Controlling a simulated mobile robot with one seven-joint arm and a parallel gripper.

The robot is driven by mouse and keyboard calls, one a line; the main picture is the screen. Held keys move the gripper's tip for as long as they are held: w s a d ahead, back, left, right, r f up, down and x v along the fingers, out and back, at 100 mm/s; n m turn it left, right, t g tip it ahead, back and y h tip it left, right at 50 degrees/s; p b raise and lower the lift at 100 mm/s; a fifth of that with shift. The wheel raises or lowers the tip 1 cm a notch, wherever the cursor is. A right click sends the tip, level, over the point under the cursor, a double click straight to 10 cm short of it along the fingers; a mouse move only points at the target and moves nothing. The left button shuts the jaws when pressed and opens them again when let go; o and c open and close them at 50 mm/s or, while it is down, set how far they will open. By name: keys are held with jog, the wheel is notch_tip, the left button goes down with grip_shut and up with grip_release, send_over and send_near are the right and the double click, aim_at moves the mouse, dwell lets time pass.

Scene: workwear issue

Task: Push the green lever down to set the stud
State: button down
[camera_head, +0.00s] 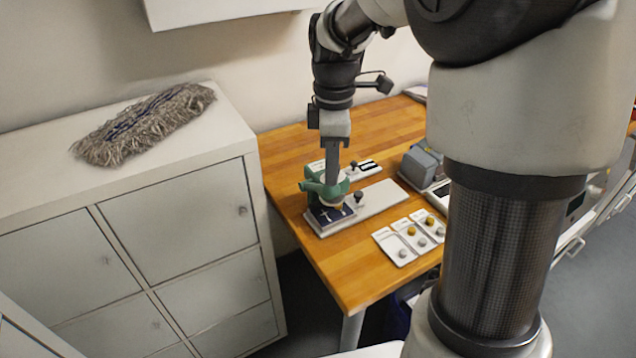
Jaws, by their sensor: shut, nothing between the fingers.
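The green lever (312,187) is part of a small press on a pale base board (383,195) near the left edge of the wooden table. A dark blue piece (326,216) lies under the press at the front end of the board. My gripper (331,178) is shut and points straight down at the press. Its fingertips are at the green part, and I cannot tell whether they touch it. The gripper hides part of the press, and any stud under it cannot be made out.
White cards with round studs (411,237) lie right of the press. A second board with a small black knob (367,167) lies behind it. A grey device (421,165) stands to the right. A white cabinet (190,215) with a grey mop head (146,124) stands left.

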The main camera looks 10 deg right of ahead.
aim_at(336, 193)
jog(key=shift+s+d+f+b, duration=0.1)
jog(key=shift+s+f+b, duration=0.2)
jog(key=shift+f+b, duration=0.25)
jog(key=shift+s+f, duration=0.2)
jog(key=shift+f, duration=0.3)
jog(key=shift+s+d+f+b, duration=0.1)
jog(key=shift+f+b, duration=0.15)
jog(key=shift+b, duration=0.15)
jog(key=shift+s+d+f+b, duration=0.1)
jog(key=shift+s+f+b, duration=0.05)
jog(key=shift+f+b, duration=0.3)
jog(key=shift+s+f+b, duration=0.15)
jog(key=shift+f+b, duration=0.15)
jog(key=shift+f, duration=0.4)
jog(key=shift+s+f+b, duration=0.15)
jog(key=shift+f+b, duration=0.6)
jog(key=shift+f, duration=0.2)
